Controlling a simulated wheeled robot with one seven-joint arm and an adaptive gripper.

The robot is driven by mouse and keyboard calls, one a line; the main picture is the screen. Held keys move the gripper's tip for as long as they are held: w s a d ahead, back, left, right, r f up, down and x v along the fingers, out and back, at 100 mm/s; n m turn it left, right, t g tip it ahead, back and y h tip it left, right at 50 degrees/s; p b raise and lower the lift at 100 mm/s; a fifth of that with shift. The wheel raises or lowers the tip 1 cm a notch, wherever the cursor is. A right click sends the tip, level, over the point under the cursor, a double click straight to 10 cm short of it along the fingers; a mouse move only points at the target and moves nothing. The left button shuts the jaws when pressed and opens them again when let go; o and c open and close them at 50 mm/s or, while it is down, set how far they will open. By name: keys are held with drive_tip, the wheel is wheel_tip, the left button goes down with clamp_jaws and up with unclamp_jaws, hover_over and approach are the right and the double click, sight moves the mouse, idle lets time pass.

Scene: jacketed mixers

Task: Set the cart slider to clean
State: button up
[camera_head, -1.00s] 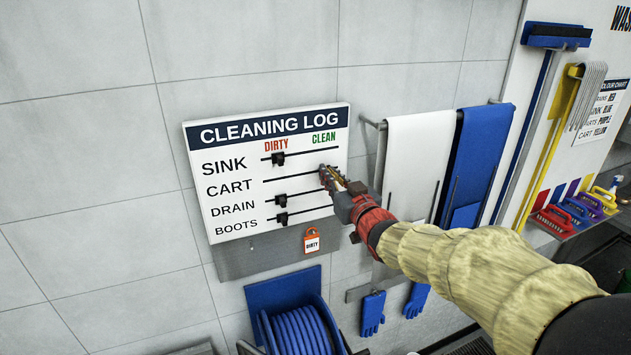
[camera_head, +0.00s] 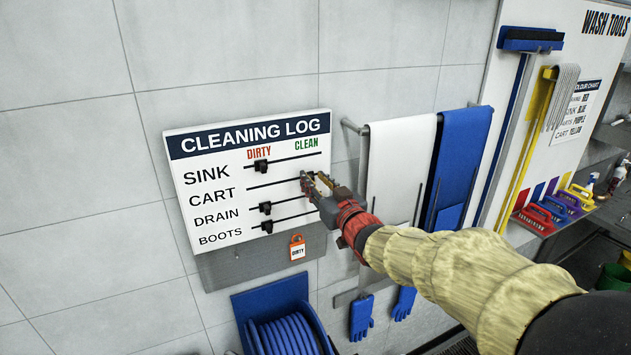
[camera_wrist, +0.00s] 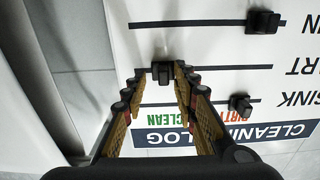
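The white CLEANING LOG board (camera_head: 215,220) hangs on the wall with a DIRTY column left and a CLEAN column right. The cart slider (camera_wrist: 163,70), a black knob, sits on its line near the CLEAN end in the wrist view, where the board appears upside down. In the head view my gripper hides it. My gripper (camera_head: 312,180) is at the right end of the CART line. In the wrist view its two fingers (camera_wrist: 160,78) are apart, one on each side of the knob, with a gap at least on the left.
The sink slider (camera_head: 262,166) and two lower sliders, drain (camera_head: 265,208) and boots (camera_head: 267,227), sit on the DIRTY side. An orange DIRTY tag (camera_head: 297,248) hangs below. White (camera_head: 400,160) and blue (camera_head: 462,150) towels hang right of the board. A blue hose reel (camera_head: 285,330) is below.

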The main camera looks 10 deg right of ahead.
drive_tip(key=v, duration=1.2)
